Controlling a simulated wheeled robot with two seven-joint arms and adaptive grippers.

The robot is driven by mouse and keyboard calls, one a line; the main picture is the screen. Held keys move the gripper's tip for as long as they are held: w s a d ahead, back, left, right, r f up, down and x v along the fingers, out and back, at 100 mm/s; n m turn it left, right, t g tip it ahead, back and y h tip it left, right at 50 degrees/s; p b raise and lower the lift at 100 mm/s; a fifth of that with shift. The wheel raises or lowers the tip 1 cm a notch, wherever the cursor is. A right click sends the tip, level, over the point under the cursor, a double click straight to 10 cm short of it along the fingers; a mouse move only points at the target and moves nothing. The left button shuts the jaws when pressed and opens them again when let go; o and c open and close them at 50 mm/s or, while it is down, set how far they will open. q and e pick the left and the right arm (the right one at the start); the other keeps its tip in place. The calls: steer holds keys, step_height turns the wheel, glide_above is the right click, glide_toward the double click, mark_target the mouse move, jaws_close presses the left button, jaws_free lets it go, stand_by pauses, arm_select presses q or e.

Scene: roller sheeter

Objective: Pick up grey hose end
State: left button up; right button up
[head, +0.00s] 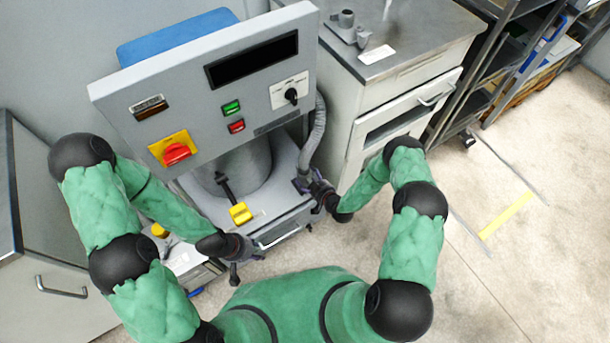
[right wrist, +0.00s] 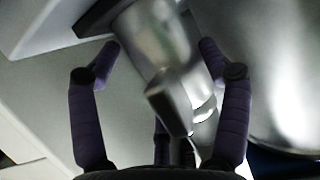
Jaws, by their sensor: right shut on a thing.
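The grey corrugated hose (head: 317,135) hangs down the right side of the machine, and its lower end (head: 303,178) is at my right gripper (head: 310,185). In the right wrist view a shiny grey metal piece, the hose end (right wrist: 172,98), lies between the purple-grey fingers of my right gripper (right wrist: 160,55), which is shut on it. The exact finger contact is partly hidden. My left gripper (head: 238,262) is low in front of the machine, near its drawer handle; its fingers are small and dark, and its opening cannot be made out.
The machine's control panel (head: 215,85) has a red knob on a yellow plate, buttons and a dial. A yellow block (head: 240,213) is on the machine's base. A grey drawer cabinet (head: 385,95) stands close on the right. Open floor (head: 500,270) is at the right.

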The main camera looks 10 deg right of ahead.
mark_target(309, 173)
steer(key=r+p, duration=0.1)
steer(key=r, duration=0.1)
steer(key=r+p, duration=0.1)
steer(key=r, duration=0.1)
steer(key=shift+s+d, duration=0.1)
steer(key=shift+s, duration=0.1)
steer(key=s+r+p, duration=0.2)
steer(key=s+r, duration=0.1)
steer(key=s+r+p, duration=0.1)
steer(key=r, duration=0.1)
steer(key=shift+s+d+r, duration=0.1)
steer(key=shift+s+d, duration=0.05)
steer(key=shift+d, duration=0.1)
steer(key=s+r+p, duration=0.3)
steer(key=s, duration=0.6)
steer(key=shift+d+r, duration=0.4)
steer(key=shift+d, duration=0.05)
steer(key=shift+s, duration=0.1)
